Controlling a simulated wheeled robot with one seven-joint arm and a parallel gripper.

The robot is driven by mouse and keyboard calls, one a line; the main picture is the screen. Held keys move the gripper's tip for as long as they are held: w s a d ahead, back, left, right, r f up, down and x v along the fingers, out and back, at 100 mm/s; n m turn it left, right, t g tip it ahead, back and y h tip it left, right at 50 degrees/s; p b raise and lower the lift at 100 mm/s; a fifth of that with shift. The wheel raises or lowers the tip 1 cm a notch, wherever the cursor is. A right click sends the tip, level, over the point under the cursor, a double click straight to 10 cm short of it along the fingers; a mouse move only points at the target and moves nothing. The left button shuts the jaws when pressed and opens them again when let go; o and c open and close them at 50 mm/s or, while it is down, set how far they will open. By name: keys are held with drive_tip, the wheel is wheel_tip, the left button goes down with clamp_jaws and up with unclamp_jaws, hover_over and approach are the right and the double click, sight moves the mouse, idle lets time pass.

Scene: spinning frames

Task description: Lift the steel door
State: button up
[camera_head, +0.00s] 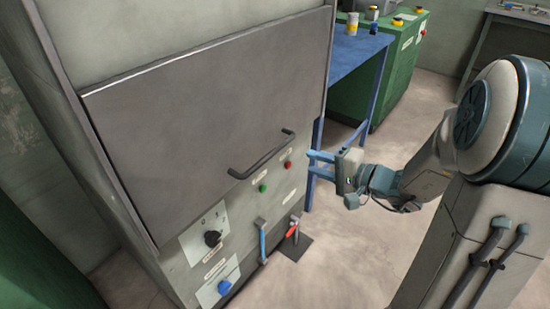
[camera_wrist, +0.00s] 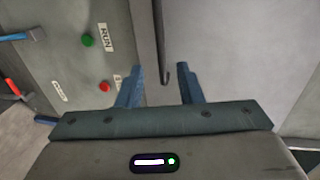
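The steel door (camera_head: 200,110) is a large grey panel on the front of a cabinet, and it is down. A dark bar handle (camera_head: 262,155) is fixed along its lower edge. In the wrist view the door (camera_wrist: 240,60) fills the right side, and the handle (camera_wrist: 159,40) runs down from the top, its near end appearing between my fingers. My gripper (camera_head: 312,163) is to the right of the handle in the head view, with its blue fingers pointing left. In the wrist view my gripper (camera_wrist: 160,83) is open and empty. Contact with the handle cannot be told.
A blue table (camera_head: 350,55) and green cabinet (camera_head: 395,60) stand behind.

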sight(277, 152)
drive_tip(key=b+x, duration=0.1)
drive_tip(key=x, duration=1.2)
drive_tip(key=shift+a, duration=0.2)
clamp_jaws()
